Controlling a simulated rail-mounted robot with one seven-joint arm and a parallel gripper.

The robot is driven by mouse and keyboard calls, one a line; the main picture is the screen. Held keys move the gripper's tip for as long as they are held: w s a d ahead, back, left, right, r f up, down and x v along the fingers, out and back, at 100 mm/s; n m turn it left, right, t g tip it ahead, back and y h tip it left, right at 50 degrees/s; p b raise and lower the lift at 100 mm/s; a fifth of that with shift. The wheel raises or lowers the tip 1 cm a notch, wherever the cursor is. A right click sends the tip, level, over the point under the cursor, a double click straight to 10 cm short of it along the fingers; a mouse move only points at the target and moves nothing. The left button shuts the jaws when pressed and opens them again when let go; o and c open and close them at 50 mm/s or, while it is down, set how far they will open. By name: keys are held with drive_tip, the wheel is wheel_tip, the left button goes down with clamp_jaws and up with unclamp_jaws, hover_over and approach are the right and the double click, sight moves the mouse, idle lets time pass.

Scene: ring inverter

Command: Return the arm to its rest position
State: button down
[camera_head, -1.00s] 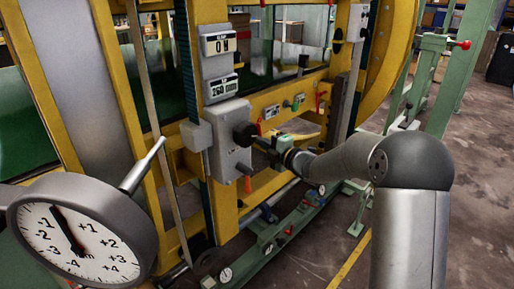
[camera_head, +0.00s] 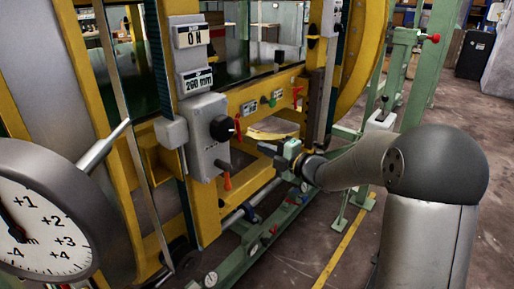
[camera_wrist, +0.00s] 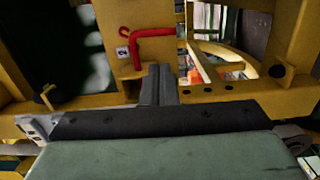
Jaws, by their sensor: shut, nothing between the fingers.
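My gripper (camera_head: 267,149) shows in the head view at the end of my grey arm, in front of the yellow frame. It is shut and empty. Its closed dark fingers (camera_wrist: 158,84) stand together in the middle of the wrist view, above the wide pale green gripper body. The grey control box (camera_head: 207,135) with a black round knob (camera_head: 222,128) is left of the gripper, with a visible gap between the fingertips and the knob.
A red bent handle (camera_wrist: 150,35) is beyond the fingers in the wrist view. A large dial gauge (camera_head: 45,215) stands at the left. A green rail (camera_head: 250,245) runs low below the gripper. Open floor (camera_head: 340,265) lies at the front right.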

drive_tip(key=shift+s+d, duration=0.25)
drive_tip(key=s+d+r+m+g+h+p, duration=0.1)
drive_tip(key=s+d+r+m+h+p, duration=0.75)
drive_tip(key=d+m+h+p, duration=0.4)
drive_tip(key=s+a+r+m+g+p, duration=0.1)
drive_tip(key=s+m+g+p, duration=0.8)
drive_tip(key=s, duration=2)
drive_tip(key=a+m+g, duration=0.1)
drive_tip(key=m, duration=0.4)
drive_tip(key=shift+s+a+r+g+h, duration=0.15)
drive_tip(key=shift+s+a+g+h, duration=0.05)
drive_tip(key=shift+g+h, duration=0.15)
